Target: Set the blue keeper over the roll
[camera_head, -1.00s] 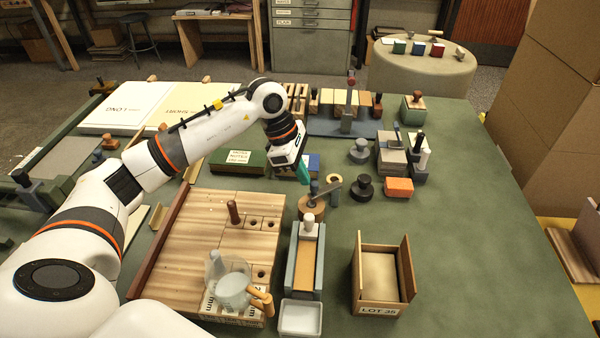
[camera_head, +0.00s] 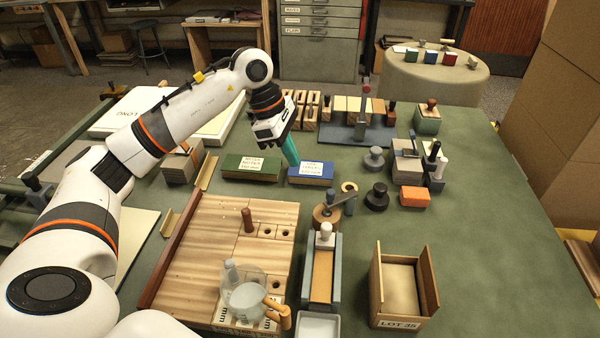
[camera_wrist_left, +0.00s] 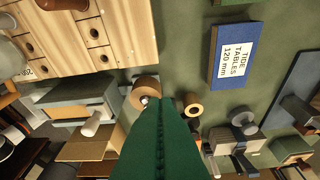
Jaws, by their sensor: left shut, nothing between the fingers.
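A brown roll (camera_head: 322,219) stands behind the long grey-blue trough and also shows in the left wrist view (camera_wrist_left: 146,88). A blue-grey upright piece (camera_head: 335,192) and a grey bar (camera_head: 343,199) show at the roll; the bar appears to reach across its top. Which of them is the blue keeper, and whether it touches the roll, I cannot tell. My left gripper (camera_head: 291,164), with green fingers, is shut and empty, above the table behind and left of the roll. Its fingers fill the lower middle of the left wrist view (camera_wrist_left: 163,103). My right gripper is out of view.
A blue box (camera_head: 318,180) and a green box (camera_head: 250,174) lie close to the left fingers. A tan ring (camera_head: 349,186), a black knob (camera_head: 376,199) and an orange block (camera_head: 414,197) are right of the roll.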

